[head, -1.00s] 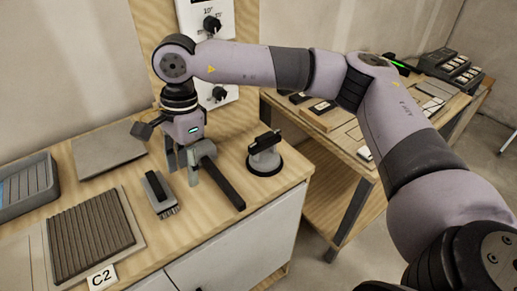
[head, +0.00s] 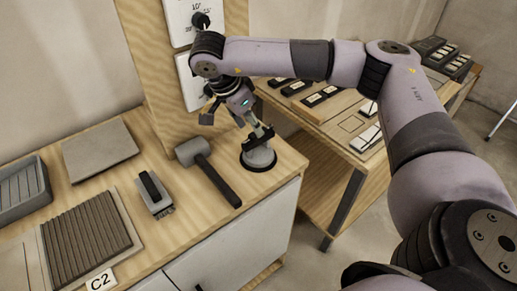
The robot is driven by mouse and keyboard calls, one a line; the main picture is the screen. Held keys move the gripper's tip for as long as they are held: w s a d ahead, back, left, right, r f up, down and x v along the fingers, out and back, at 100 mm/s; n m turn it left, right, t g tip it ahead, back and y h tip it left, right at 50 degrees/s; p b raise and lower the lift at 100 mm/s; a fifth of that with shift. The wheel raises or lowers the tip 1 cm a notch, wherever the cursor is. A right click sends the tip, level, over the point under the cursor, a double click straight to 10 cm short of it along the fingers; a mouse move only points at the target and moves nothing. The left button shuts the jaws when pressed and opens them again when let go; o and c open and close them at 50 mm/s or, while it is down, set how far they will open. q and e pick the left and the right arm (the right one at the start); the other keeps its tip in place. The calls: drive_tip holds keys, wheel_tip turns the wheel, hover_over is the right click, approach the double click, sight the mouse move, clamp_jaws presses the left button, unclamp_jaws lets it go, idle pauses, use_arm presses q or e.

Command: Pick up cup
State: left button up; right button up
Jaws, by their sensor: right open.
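The cup (head: 259,158) looks like a suction cup: a grey round body on a black disc with a black handle on top. It stands upright near the bench's right end. My right gripper (head: 262,131) is open, with its fingers pointing down at the cup's handle from above. The fingers partly hide the handle. I cannot tell whether they touch it. My left gripper is not in view.
A mallet (head: 217,180) lies just left of the cup. A brush (head: 154,192), a ribbed tile (head: 85,236), a grey slab (head: 100,150) and a tray (head: 22,190) are farther left. A wall panel with knobs (head: 187,22) stands behind. A lower table (head: 345,140) is at right.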

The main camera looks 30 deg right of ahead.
drive_tip(key=p, duration=0.2)
hover_over(258, 156)
drive_tip(key=w+d, duration=0.1)
drive_tip(key=f, duration=0.5)
drive_tip(key=shift+w, duration=0.2)
drive_tip(key=shift+w+d+f, duration=0.1)
drive_tip(key=shift+d+f, duration=0.05)
drive_tip(key=shift+f, duration=0.1)
drive_tip(key=shift+c, duration=0.2)
clamp_jaws()
